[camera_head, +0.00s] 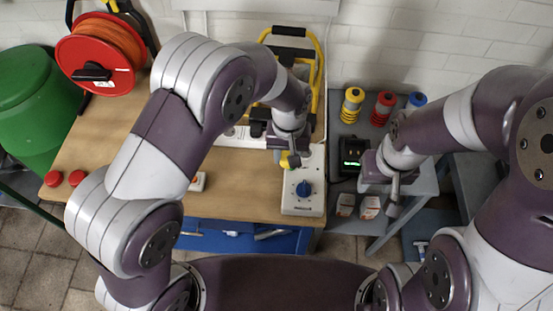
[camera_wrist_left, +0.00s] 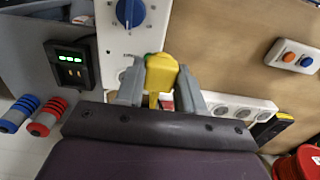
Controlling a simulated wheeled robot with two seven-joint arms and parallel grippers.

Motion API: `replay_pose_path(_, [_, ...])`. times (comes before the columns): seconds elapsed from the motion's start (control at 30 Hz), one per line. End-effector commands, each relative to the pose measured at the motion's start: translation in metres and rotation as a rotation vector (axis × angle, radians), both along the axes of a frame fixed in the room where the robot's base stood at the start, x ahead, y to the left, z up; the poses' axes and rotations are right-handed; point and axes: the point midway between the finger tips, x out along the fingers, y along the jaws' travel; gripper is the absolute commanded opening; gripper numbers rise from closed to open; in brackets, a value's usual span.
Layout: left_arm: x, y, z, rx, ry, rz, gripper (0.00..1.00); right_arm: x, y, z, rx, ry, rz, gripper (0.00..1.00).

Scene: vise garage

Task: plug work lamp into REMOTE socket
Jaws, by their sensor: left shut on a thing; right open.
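In the left wrist view the box (camera_wrist_left: 108,45) lies just beyond the fingers; a round fitting beside the left finger is partly hidden. I cannot tell whether the plug touches the box, and no REMOTE label is legible. The yellow-framed work lamp (camera_head: 319,75) stands at the back, partly behind my left arm. My right gripper (camera_head: 393,199) is open and empty.
A white socket strip (camera_wrist_left: 240,107) lies on the wooden bench (camera_head: 245,186). A switch box with orange and blue buttons (camera_wrist_left: 293,56) is on the bench. A black charger (camera_head: 352,157) stands on the grey table at right. A red cable reel (camera_head: 122,78) is at back left.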

Motion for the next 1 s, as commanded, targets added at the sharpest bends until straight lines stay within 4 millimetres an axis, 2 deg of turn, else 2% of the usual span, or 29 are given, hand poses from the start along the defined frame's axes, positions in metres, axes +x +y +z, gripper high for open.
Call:
replay_pose_path(0.33, [0.000, 0.000, 0.000, 0.000, 0.000, 0.001, 0.11, 0.000, 0.000, 0.000, 0.000, 0.000, 0.000, 0.43])
replay_pose_path(0.43, [0.005, 0.011, -0.003, 0.001, 0.001, 0.006, 0.11, 0.000, 0.000, 0.000, 0.000, 0.000, 0.000, 0.43])
replay_pose_path(0.57, [0.021, 0.051, -0.015, 0.001, 0.002, 0.019, 0.11, 0.000, 0.000, 0.000, 0.000, 0.000, 0.000, 0.43])
replay_pose_path(0.8, [0.039, 0.151, -0.042, 0.000, 0.002, 0.035, 0.11, 0.000, 0.000, 0.000, 0.000, 0.000, 0.000, 0.43])
replay_pose_path(0.9, [0.039, 0.177, -0.049, 0.000, 0.001, 0.037, 0.11, 0.000, 0.000, 0.000, 0.000, 0.000, 0.000, 0.43])
replay_pose_path(1.0, [0.039, 0.190, -0.053, 0.000, 0.000, 0.036, 0.11, 0.000, 0.000, 0.000, 0.000, 0.000, 0.000, 0.43])
